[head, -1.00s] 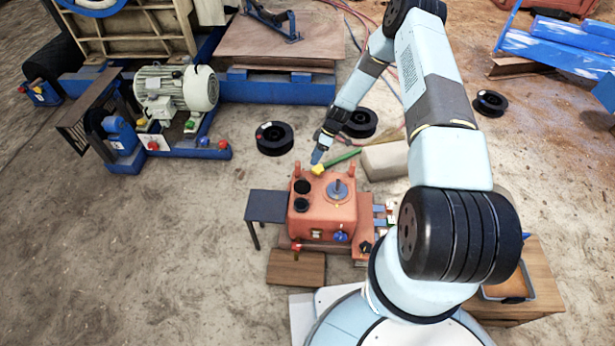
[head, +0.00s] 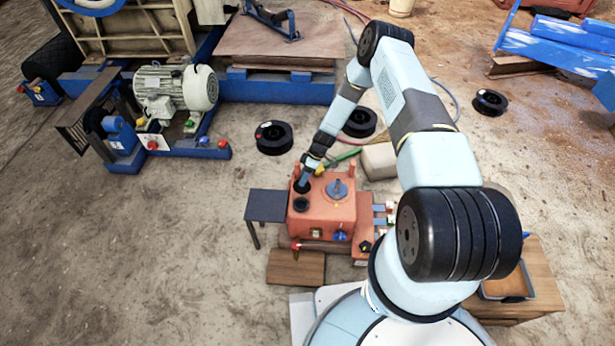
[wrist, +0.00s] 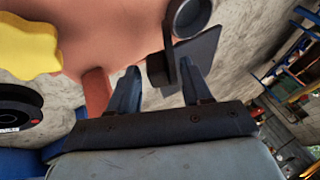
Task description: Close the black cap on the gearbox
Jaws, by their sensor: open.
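The orange-red gearbox (head: 338,222) stands low in front of me in the head view, and its top fills the upper left of the wrist view (wrist: 110,30). The black cap (wrist: 157,70) stands open, joined by a thin black strip to a round black collar (wrist: 188,18) on the gearbox. In the head view the collar (head: 301,204) shows on the gearbox's left side. My gripper (wrist: 158,66) is open, with the cap showing between its fingertips, nearer the right finger; I cannot tell whether they touch. In the head view my gripper (head: 302,185) covers most of the cap.
A yellow knob (wrist: 28,45) and an orange post (wrist: 97,90) rise close to my fingers. A dark side plate (head: 266,205) adjoins the gearbox. A green-handled tool (head: 343,156), a pale block (head: 379,160) and black spools (head: 273,138) lie behind it.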

